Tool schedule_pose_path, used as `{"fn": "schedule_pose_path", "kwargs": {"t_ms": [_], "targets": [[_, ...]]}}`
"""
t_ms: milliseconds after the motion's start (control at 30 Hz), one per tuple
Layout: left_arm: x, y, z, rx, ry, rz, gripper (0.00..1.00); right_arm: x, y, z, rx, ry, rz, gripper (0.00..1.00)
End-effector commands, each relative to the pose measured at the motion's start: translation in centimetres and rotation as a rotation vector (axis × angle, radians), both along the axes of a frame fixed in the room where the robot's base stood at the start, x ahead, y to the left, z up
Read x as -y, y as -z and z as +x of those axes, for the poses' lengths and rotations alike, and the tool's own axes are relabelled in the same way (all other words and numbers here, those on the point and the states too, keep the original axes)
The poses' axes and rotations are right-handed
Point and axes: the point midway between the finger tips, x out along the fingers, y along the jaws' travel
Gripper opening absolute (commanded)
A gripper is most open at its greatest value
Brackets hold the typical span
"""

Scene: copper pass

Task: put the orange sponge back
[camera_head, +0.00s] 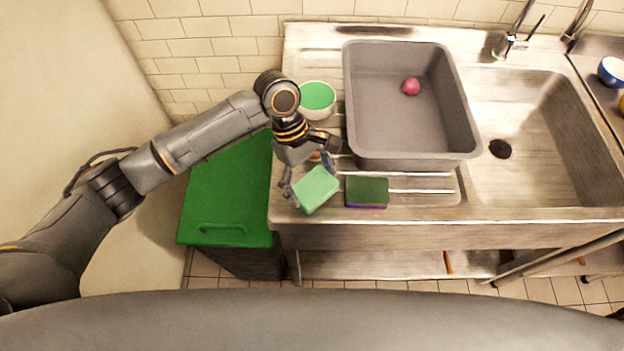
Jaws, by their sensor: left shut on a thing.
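My left gripper (308,178) reaches down over the left part of the drainboard. It is shut on a sponge with a light green top (316,190), which sits tilted at its fingers. The colour of this sponge's body is mostly hidden, so I cannot tell if it is orange. I also cannot tell whether it touches the drainboard. A second sponge, dark green on top with a purple side (367,192), lies just to its right near the front edge. My right gripper is not in view.
A grey basin (390,120) holding a small pinkish-red ball (411,86) stands on the drainboard (420,205). A white bowl, green inside (317,96), is behind my gripper. The sink (540,130) is at right, a green-lidded bin (225,195) at left.

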Motion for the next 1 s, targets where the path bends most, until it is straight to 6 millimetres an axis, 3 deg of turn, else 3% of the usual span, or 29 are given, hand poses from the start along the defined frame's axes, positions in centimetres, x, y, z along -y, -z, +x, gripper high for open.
{"fn": "schedule_pose_path", "kwargs": {"t_ms": [267,300,367,767,1000], "targets": [[0.1,0.5,-0.1,-0.002,0.000,-0.002,0.63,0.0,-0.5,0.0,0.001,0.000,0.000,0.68],[0.1,0.6,0.0,-0.001,0.001,-0.002,0.92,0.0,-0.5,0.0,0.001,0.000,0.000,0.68],[0.1,0.6,0.0,-0.001,0.001,-0.002,1.00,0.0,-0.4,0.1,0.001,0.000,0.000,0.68],[0.0,0.4,0.0,0.001,0.001,-0.001,1.00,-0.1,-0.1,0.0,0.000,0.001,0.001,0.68],[-0.9,-2.9,1.0,0.004,-0.001,-0.001,1.00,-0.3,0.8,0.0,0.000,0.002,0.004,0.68]]}}
